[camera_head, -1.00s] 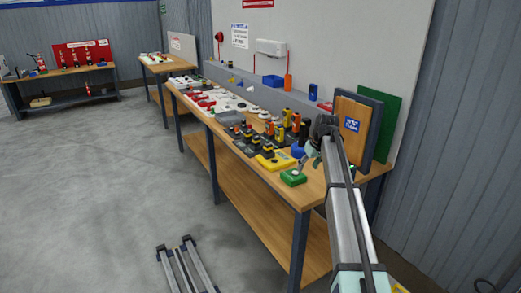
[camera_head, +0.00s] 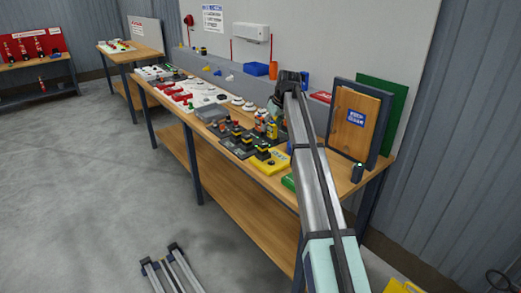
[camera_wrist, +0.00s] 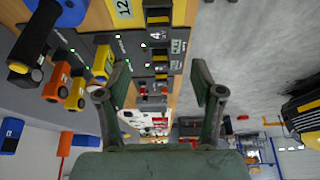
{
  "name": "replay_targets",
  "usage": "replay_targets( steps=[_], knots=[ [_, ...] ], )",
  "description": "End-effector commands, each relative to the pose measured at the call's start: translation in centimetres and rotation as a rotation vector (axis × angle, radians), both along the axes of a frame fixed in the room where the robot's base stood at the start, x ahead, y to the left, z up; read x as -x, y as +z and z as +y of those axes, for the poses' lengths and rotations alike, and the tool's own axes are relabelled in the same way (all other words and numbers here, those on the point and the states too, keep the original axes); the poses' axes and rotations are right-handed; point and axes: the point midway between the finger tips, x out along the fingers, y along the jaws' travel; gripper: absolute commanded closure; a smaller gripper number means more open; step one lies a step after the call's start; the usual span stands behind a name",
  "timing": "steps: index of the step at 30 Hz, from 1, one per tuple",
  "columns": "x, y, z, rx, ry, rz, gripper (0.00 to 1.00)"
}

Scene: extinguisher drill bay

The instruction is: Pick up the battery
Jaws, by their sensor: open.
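Several black-and-yellow battery-like blocks sit on dark charger bases on the bench; one block (camera_head: 263,152) is by the yellow tray. In the wrist view a black-and-yellow block (camera_wrist: 158,18) stands upright on its base at the top, beyond the fingers. I cannot tell which block is the task's battery. My gripper (camera_wrist: 160,75) is open, with nothing between its fingers. In the head view my gripper (camera_head: 290,78) is above the bench, and my arm hides part of the tools behind it.
Yellow and orange tools (camera_wrist: 62,82) stand left of the gripper in the wrist view. A yellow tray (camera_head: 272,165) and green box (camera_head: 288,182) lie near the front edge. A framed board (camera_head: 357,122) and dark canister (camera_head: 357,173) stand at the right end.

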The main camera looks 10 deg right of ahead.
Motion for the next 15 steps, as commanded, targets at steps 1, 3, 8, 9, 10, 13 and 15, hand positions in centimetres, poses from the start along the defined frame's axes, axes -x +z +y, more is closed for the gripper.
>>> replay_targets(
  steps=[1,3,8,9,10,13,15],
  knots=[
    [-0.3,-0.8,0.2,0.000,0.000,0.001,0.33],
    [-0.8,-2.1,0.5,0.000,0.000,0.002,0.33],
    [-1.9,-5.0,1.1,-0.001,-0.001,0.002,0.33],
    [-2.1,-5.7,1.2,0.000,-0.001,0.002,0.33],
    [-2.3,-6.2,1.3,0.000,-0.001,0.002,0.33],
    [-2.8,-7.5,1.6,0.000,0.000,0.001,0.33],
    [-3.0,-8.2,1.7,0.000,0.000,0.000,0.33]
  ],
)
